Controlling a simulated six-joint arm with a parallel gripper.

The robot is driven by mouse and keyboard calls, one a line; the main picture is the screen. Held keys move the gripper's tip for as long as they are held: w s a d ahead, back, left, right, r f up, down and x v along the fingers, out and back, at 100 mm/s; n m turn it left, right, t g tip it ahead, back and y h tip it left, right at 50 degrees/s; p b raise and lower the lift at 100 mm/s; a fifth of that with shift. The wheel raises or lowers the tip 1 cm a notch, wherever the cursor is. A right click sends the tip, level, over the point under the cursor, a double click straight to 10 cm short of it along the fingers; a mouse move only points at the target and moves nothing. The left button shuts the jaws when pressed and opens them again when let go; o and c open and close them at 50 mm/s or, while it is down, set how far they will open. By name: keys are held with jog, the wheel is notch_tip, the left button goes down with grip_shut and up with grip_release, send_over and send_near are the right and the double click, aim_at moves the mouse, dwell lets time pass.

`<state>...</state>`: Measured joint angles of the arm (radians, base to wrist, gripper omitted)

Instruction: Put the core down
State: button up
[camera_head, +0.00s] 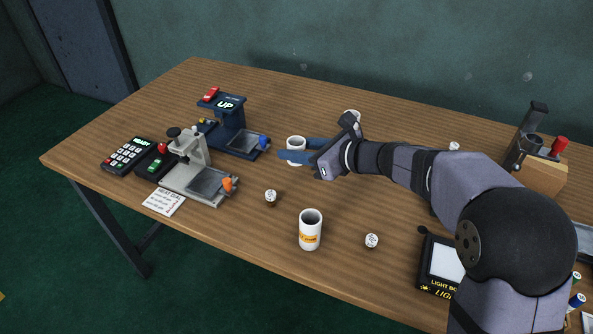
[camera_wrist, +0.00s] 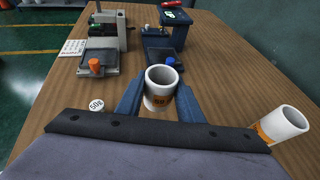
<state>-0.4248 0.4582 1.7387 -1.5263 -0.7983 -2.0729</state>
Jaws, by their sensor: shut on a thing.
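My gripper (camera_head: 296,151) is shut on a white hollow core (camera_head: 295,144) with an orange label. In the wrist view the core (camera_wrist: 160,88) stands upright between the two blue fingers, its open end facing up. I cannot tell whether its bottom touches the table. A second white core (camera_head: 310,230) with an orange label stands upright at the front of the table. Another white core (camera_wrist: 283,125) shows at the right of the wrist view; in the head view one (camera_head: 352,116) stands behind my wrist, partly hidden.
A dark blue press (camera_head: 228,125) with a blue knob and a grey press (camera_head: 190,160) with an orange knob stand left of my gripper. A keypad (camera_head: 128,156) and paper card (camera_head: 164,203) lie beside them. A light box (camera_head: 440,262) is front right.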

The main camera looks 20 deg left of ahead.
aim_at(296, 178)
jog(key=shift+f+b, duration=0.35)
jog(key=shift+f, duration=2.55)
jog(key=shift+f, duration=0.2)
jog(key=o, duration=1)
jog(key=shift+o, duration=0.2)
jog(key=shift+r, duration=0.1)
jog(key=shift+r, duration=0.15)
jog(key=v, duration=1.2)
